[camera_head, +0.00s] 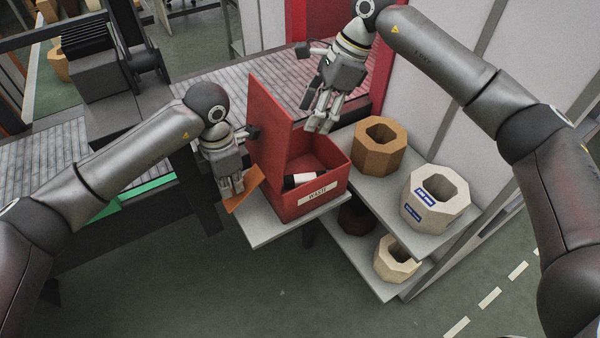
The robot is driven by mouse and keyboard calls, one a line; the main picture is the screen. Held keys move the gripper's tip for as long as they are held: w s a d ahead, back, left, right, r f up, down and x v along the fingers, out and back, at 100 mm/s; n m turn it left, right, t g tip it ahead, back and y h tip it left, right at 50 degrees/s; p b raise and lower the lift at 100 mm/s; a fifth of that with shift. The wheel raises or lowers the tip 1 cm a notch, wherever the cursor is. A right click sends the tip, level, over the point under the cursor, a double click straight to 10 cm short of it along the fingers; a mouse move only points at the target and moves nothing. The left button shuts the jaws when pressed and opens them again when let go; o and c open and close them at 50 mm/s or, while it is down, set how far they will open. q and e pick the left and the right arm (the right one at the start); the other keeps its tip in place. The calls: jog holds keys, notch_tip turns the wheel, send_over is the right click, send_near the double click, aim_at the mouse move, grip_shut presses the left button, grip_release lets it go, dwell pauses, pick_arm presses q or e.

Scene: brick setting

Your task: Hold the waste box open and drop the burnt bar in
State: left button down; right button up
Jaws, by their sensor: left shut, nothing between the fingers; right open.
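The red waste box (325,195), with a white label on its front, stands on a grey shelf. Its lid (270,120) is raised upright on the left side. A dark bar with a white band (300,180) lies inside the box, partly hidden by the front wall; I cannot tell for sure that it is the burnt bar. My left gripper (232,190) is shut and empty, just left of the raised lid and pointing down. My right gripper (319,126) is open and empty above the back of the box, right of the lid.
An orange-brown flat piece (246,190) is beside my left gripper. A brown octagonal ring block (380,147) and a pale one with blue labels (434,198) stand on the shelf to the right. Another pale block (397,258) is on the lower shelf. A roller conveyor (230,83) runs behind.

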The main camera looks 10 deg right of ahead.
pick_arm(q)
jog(key=shift+s+d+f, duration=0.15)
jog(key=shift+s+f, duration=0.05)
jog(key=shift+f, duration=0.1)
pick_arm(e)
jog(key=v, duration=0.7)
pick_arm(q)
jog(key=shift+r, duration=0.1)
pick_arm(e)
jog(key=shift+s+r, duration=0.1)
jog(key=shift+r, duration=0.05)
pick_arm(q)
jog(key=shift+w+r+p, duration=0.15)
jog(key=shift+r+p, duration=0.25)
jog(key=shift+r, duration=0.2)
jog(key=shift+w+d+r+p, duration=0.2)
jog(key=shift+r+p, duration=0.15)
jog(key=shift+r, duration=0.75)
jog(key=shift+s+a+r+p, duration=0.1)
jog(key=shift+a+r+p, duration=0.1)
jog(key=shift+r+p, duration=0.65)
notch_tip(320, 180, up, 13)
jog(key=p, duration=0.5)
pick_arm(e)
notch_tip(320, 180, up, 8)
